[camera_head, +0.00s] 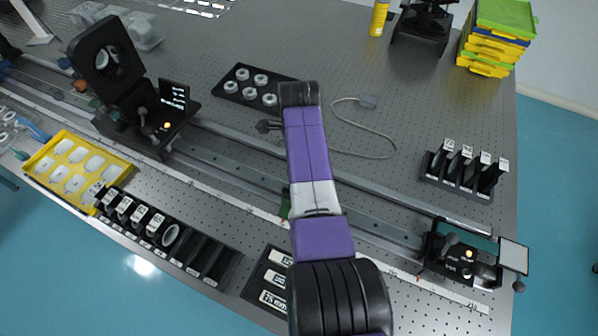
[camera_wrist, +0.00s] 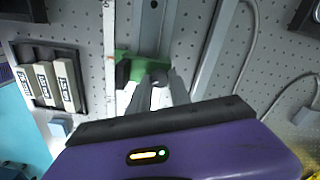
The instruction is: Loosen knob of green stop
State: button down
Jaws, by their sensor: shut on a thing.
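The green stop (camera_wrist: 145,66) sits on the rail in the upper middle of the wrist view. Its dark knob (camera_wrist: 158,77) is between the fingertips of my gripper (camera_wrist: 158,84), which is shut on it. In the head view only a sliver of the green stop (camera_head: 285,204) shows at the left of my arm, which hides the rest and my fingers.
The long rail (camera_head: 375,232) runs across the perforated table. A black device (camera_head: 462,262) stands on it at the right, and a tall black mount (camera_head: 112,72) at the left. A black labelled holder (camera_head: 466,172) and a cable (camera_head: 362,152) lie behind.

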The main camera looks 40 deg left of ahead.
jog(key=shift+r+m, duration=0.1)
jog(key=shift+m, duration=0.4)
jog(key=c, duration=1.2)
grip_release()
jog(key=shift+r+b, duration=0.3)
jog(key=shift+r, duration=3.55)
